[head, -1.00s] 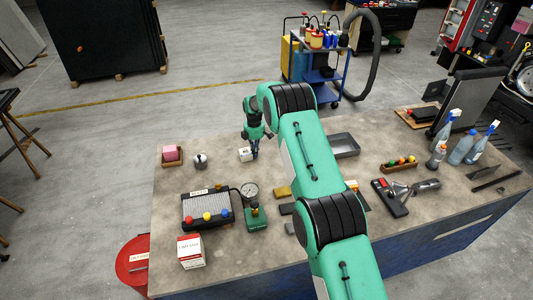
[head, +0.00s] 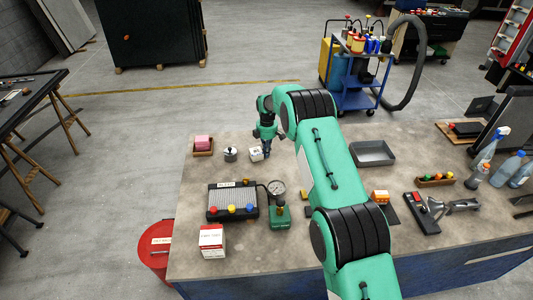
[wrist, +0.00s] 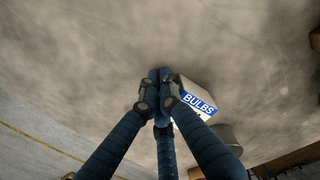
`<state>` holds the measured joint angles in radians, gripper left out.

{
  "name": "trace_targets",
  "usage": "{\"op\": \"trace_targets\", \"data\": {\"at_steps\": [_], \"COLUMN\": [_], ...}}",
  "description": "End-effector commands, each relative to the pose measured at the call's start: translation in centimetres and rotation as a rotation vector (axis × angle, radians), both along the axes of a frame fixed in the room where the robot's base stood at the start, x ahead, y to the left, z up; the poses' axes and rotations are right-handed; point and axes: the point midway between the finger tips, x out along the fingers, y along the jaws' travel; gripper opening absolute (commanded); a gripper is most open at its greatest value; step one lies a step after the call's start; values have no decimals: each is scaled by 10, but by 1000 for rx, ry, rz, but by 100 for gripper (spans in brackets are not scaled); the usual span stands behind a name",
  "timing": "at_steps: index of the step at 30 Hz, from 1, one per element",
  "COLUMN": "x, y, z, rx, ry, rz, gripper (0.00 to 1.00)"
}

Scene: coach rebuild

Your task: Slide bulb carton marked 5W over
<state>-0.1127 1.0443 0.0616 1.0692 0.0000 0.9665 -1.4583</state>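A small white carton (head: 256,155) stands on the workbench (head: 335,258) toward its far side. In the wrist view the carton (wrist: 190,92) shows a blue band reading "BULBS"; a wattage mark is not readable, and a finger covers part of the carton. My gripper (head: 267,155) is low over the bench at the carton's right side in the head view. In the wrist view my gripper (wrist: 160,76) has its fingertips drawn together with nothing visible between them. They are right beside the carton; I cannot tell whether they touch it.
A round metal item (head: 231,153) stands close left of the carton, with a wooden tray (head: 203,154) holding a pink block farther left. A black-framed unit (head: 232,201) and a gauge (head: 276,188) stand nearer. A grey tray (head: 372,153) lies right.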

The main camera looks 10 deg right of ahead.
Motion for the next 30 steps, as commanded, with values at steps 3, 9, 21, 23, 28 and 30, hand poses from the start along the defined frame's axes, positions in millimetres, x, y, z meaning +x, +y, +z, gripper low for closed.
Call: {"op": "trace_targets", "data": {"at_steps": [3,9,21,23,28,30], "x": [0,0,1,0,1,0], "y": [-9,-36,-36,-36,-36,-36], "z": [0,0,69,77,94,97], "rx": [0,0,0,0,0,0], "ry": [0,0,-2,-1,-1,0], "rz": [-2,-3,-1,0,-1,-1], "gripper": [0,0,0,0,0,0]}}
